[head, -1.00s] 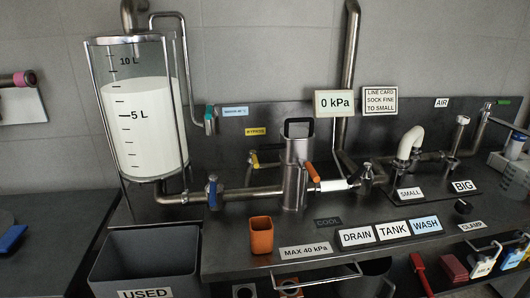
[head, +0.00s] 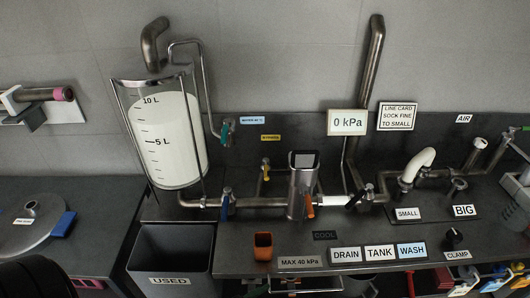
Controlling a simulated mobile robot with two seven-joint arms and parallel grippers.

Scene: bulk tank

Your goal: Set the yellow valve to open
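The yellow valve (head: 265,170) is small in the head view. It sits on a thin branch pipe behind the main pipe, below the yellow BYPASS label (head: 271,138) and left of the steel filter housing (head: 302,188). Its yellow handle looks roughly upright in the picture; whether it is open or closed I cannot tell. Nothing touches it. Neither of my grippers is in view.
A blue-handled valve (head: 226,203) and an orange handle (head: 309,203) are on the main pipe nearby. The milk tank (head: 165,140) stands left. A dark rounded shape fills the lower left corner.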

